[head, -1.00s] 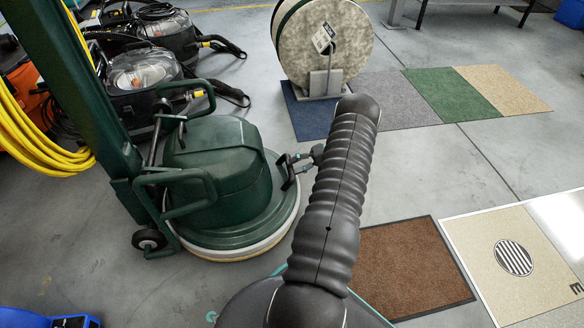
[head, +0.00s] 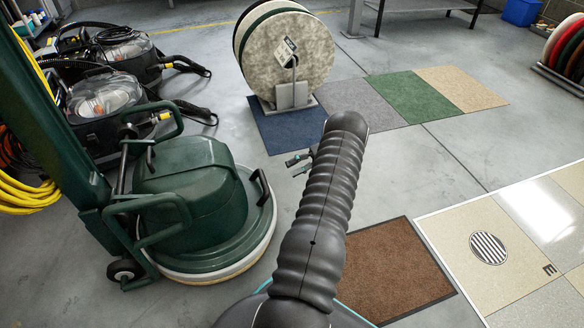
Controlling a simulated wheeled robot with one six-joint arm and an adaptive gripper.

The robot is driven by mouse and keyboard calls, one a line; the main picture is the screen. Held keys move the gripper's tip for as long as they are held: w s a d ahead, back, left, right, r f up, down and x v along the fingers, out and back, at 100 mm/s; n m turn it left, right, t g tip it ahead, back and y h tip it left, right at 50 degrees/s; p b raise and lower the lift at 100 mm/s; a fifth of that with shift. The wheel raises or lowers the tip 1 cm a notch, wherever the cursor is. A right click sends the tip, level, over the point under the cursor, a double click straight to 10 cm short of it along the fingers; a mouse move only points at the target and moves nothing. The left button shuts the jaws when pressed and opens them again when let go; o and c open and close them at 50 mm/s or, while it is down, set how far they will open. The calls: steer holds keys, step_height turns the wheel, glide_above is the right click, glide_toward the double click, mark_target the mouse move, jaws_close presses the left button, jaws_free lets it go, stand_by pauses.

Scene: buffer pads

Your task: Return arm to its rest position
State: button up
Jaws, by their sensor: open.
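My dark grey ribbed arm (head: 322,215) rises from the bottom middle of the head view.
A stand with large round pads (head: 285,50) rests on the blue mat. Grey, green and beige mats lie to its right. A brown mat (head: 390,265) and tiled panel (head: 500,230) lie right of my arm. Black vacuum machines (head: 105,100) stand at left. A pad rack (head: 565,55) stands far right.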

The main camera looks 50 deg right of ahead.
stand_by(0.4)
steer(key=s+a+f+m+g+h, duration=0.2)
steer(key=s+a+f+m+g, duration=0.1)
steer(key=s+a+f+m, duration=0.15)
steer(key=w+a+r+n+g+h+p, duration=0.1)
steer(key=a+r+g+h+p, duration=0.15)
steer(key=a+r, duration=0.95)
steer(key=w+a+r+n+g+h+p, duration=0.1)
steer(key=a+r+n+g+h+p, duration=0.2)
steer(key=a+r, duration=0.9)
steer(key=s+a+r+n+t+h+p, duration=0.2)
steer(key=s+a+r+n+t, duration=0.1)
steer(key=a+r, duration=0.7)
steer(key=s+a+r+n+t+h+p, duration=0.2)
steer(key=s+a+r, duration=0.4)
steer(key=r, duration=1.1)
steer(key=a+n+t+p, duration=0.1)
steer(key=a+n, duration=0.1)
steer(key=a, duration=0.2)
steer(key=shift+s+a+r, duration=0.15)
steer(key=shift+a+r, duration=0.2)
steer(key=shift+a, duration=0.05)
